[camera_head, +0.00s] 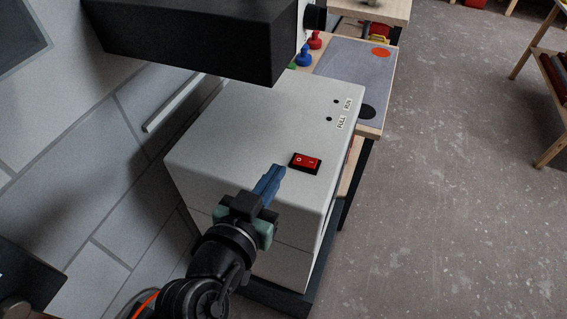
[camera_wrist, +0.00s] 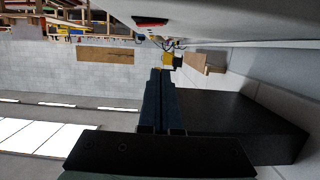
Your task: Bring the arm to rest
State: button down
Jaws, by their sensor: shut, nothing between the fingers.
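My gripper (camera_head: 275,176) is shut and empty, its blue fingers just left of the red rocker switch (camera_head: 305,162) on the white machine box (camera_head: 235,130). The switch is marked O and I; I cannot tell which side is pressed. In the wrist view my gripper's closed fingers (camera_wrist: 159,82) point away from the camera, and the red switch (camera_wrist: 150,22) shows at the top on the pale box surface. From these views I cannot tell whether the fingertips touch the box.
A black block (camera_head: 200,40) overhangs the box's back. Labels FULL and RUN (camera_head: 347,104) sit beside small dark dots. A table (camera_head: 360,75) with blue and red knobbed pieces stands behind. Grey floor (camera_head: 450,200) at right is clear; shelves (camera_head: 550,90) stand far right.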

jog(key=shift+s+a+r, duration=0.1)
jog(key=shift+s, duration=0.3)
jog(key=w+d+r+n+t+y, duration=0.1)
jog(key=w+r+t, duration=0.15)
jog(key=r, duration=0.95)
jog(key=w+d+r+t+y, duration=0.1)
jog(key=r+t, duration=0.3)
jog(key=r, duration=0.9)
jog(key=s+d+r+n+t+y, duration=0.1)
jog(key=s+r+t, duration=0.2)
jog(key=r, duration=0.6)
jog(key=s+r+n+t+y, duration=0.1)
jog(key=s+r+t, duration=0.2)
jog(key=s+r, duration=0.3)
notch_tip(320, 180, up, 4)
jog(key=shift+d+r+n+y+p, duration=0.1)
jog(key=shift+d+n+y+p, duration=0.2)
jog(key=shift+d+p, duration=0.1)
jog(key=shift+s+t, duration=0.1)
jog(key=shift+t, duration=0.15)
